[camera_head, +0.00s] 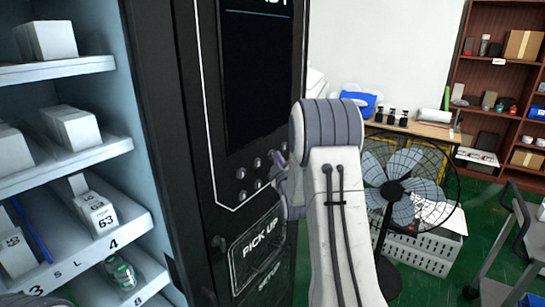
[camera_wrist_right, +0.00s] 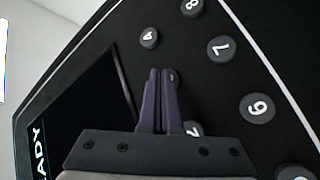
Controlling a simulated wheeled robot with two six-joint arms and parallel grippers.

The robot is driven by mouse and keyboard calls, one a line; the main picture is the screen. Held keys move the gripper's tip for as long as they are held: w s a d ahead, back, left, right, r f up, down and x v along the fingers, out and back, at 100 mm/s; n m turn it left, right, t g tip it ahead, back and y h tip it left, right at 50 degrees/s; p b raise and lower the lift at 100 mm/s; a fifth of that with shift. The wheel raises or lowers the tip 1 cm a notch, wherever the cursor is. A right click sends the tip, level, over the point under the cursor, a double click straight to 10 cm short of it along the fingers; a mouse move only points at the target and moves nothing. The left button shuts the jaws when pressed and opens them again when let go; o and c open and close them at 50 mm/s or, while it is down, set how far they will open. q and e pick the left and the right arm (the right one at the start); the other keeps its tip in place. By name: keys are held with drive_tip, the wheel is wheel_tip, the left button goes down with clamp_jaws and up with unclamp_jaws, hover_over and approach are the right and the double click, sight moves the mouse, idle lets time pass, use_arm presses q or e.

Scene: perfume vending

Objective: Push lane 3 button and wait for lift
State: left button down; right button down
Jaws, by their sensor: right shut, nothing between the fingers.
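The vending machine's keypad of round numbered buttons (camera_head: 242,184) is on the black front panel, left of my right arm in the head view. My right gripper (camera_wrist_right: 160,76) is shut and empty, pointing at the keypad. Its fingertips are at or just in front of a button (camera_wrist_right: 174,77) whose number is hidden, and contact cannot be told. No button reading 3 is legible. In the head view the gripper (camera_head: 279,165) partly covers the keypad. My left gripper is not seen.
Shelves with white boxes (camera_head: 70,128) stand at left, with lane labels 3 and 4 (camera_head: 113,244) on a lower shelf. A pick-up panel (camera_head: 258,243) is below the keypad. A fan (camera_head: 398,187) and a bookcase (camera_head: 500,75) stand at the right.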

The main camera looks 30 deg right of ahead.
drive_tip(key=shift+w, duration=0.1)
idle(0.5)
drive_tip(key=shift+s+d+b, duration=0.25)
drive_tip(key=shift+s+b, duration=0.2)
drive_tip(key=shift+s, duration=0.3)
drive_tip(key=s, duration=0.1)
drive_tip(key=s+d+b, duration=0.1)
drive_tip(key=s, duration=0.1)
drive_tip(key=s+d, duration=0.1)
drive_tip(key=shift+s+b, duration=0.35)
drive_tip(key=shift+b, duration=0.05)
idle(0.4)
